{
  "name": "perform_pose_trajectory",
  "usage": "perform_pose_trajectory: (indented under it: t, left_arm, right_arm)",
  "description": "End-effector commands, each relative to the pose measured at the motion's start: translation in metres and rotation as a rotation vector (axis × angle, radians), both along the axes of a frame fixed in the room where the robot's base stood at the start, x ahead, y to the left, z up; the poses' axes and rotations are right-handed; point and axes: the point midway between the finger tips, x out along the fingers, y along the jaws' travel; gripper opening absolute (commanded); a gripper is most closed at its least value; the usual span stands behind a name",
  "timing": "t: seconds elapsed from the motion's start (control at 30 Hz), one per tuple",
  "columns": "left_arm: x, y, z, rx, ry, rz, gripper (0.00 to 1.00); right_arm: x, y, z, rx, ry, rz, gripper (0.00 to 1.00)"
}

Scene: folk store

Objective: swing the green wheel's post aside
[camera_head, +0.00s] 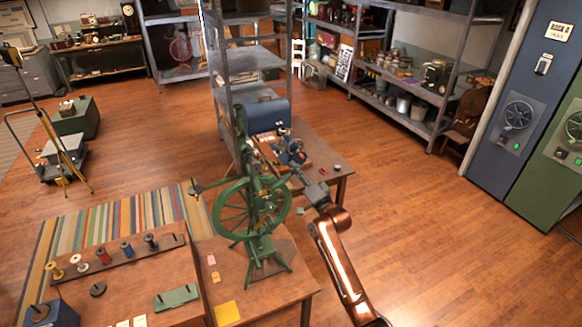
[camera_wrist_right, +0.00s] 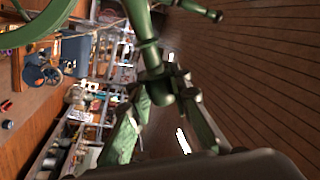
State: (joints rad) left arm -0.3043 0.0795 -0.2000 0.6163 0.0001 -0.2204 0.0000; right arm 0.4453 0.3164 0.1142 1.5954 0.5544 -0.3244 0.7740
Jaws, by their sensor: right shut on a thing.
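The green spinning wheel (camera_head: 216,215) stands on a wooden table, with its round spoked wheel and upright green posts. My right gripper (camera_head: 297,172) comes in from the right at the upper right side of the wheel. In the right wrist view, the gripper's fingers (camera_wrist_right: 160,92) close around a turned green post (camera_wrist_right: 143,45). Part of the green wheel rim (camera_wrist_right: 40,25) shows at the upper left of that view. In the head view the grip itself is small and partly hidden. My left gripper is in neither view.
The wheel's table (camera_head: 290,283) has a yellow square (camera_head: 227,313) at its front. A spool rack (camera_head: 115,258) stands left. Behind the wheel, another table (camera_head: 325,158) holds a blue machine (camera_head: 291,151). Open wooden floor (camera_head: 420,220) lies to the right.

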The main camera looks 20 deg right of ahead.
Motion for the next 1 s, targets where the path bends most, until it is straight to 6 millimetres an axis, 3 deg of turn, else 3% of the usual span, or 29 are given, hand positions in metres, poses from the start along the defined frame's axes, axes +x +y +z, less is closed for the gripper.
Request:
perform_pose_trajectory:
  t: [0.4,1.0]
  left_arm:
    - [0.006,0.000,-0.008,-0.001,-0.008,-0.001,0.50]
    - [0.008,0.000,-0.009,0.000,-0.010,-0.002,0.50]
  right_arm:
    - [0.000,-0.018,-0.037,0.253,0.001,-0.002,0.00]
    - [-0.001,-0.021,-0.047,0.316,0.005,-0.002,0.00]
